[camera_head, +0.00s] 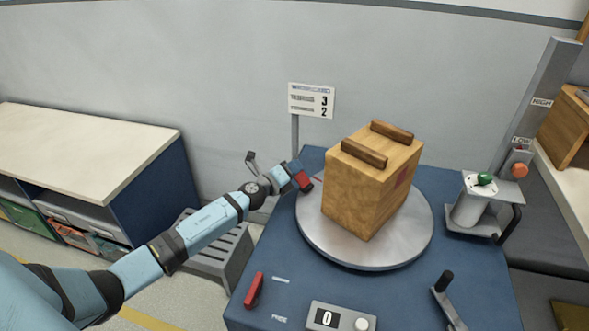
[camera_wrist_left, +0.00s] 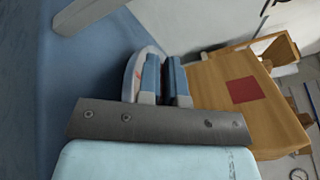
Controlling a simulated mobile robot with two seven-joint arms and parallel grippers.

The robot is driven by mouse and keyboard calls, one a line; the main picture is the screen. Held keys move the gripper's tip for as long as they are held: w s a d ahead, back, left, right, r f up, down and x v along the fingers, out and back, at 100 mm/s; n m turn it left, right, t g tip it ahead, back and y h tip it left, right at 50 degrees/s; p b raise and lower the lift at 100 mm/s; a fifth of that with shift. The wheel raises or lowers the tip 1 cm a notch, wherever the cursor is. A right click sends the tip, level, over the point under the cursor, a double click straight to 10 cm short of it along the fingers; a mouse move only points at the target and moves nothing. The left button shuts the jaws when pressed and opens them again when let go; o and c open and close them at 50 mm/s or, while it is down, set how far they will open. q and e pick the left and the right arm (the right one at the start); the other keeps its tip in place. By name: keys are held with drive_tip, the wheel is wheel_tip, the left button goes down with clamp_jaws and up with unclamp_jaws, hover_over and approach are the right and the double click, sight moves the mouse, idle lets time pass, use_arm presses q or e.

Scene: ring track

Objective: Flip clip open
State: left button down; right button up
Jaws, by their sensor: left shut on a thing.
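A small red piece (camera_head: 304,183), which looks like the clip, sits at the left edge of the round grey turntable (camera_head: 375,258). My left gripper (camera_head: 299,173) reaches in from the left and is shut on it, with its fingertips at the turntable's rim. In the left wrist view the two blue fingers (camera_wrist_left: 166,78) stand close together beside the pale rim; what lies between them is hidden there. The clip's exact position, raised or flat, cannot be told. My right gripper is not in view.
A wooden crate (camera_head: 365,190) with two handle bars stands on the turntable, close to the right of my left gripper. A sign on a post (camera_head: 311,101) stands behind. A red lever (camera_head: 254,290), a counter box (camera_head: 342,318) and a crank (camera_head: 446,290) line the blue table's front.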

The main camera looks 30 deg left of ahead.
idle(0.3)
use_arm(q)
drive_tip(key=c, duration=1.3)
unclamp_jaws()
drive_tip(key=shift+s, duration=0.1)
drive_tip(key=v, duration=1.3)
drive_tip(key=shift+s+a, duration=0.1)
drive_tip(key=shift+s, duration=0.25)
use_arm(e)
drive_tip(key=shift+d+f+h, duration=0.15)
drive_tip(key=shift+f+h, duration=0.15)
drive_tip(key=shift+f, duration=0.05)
use_arm(q)
drive_tip(key=shift+f, duration=0.1)
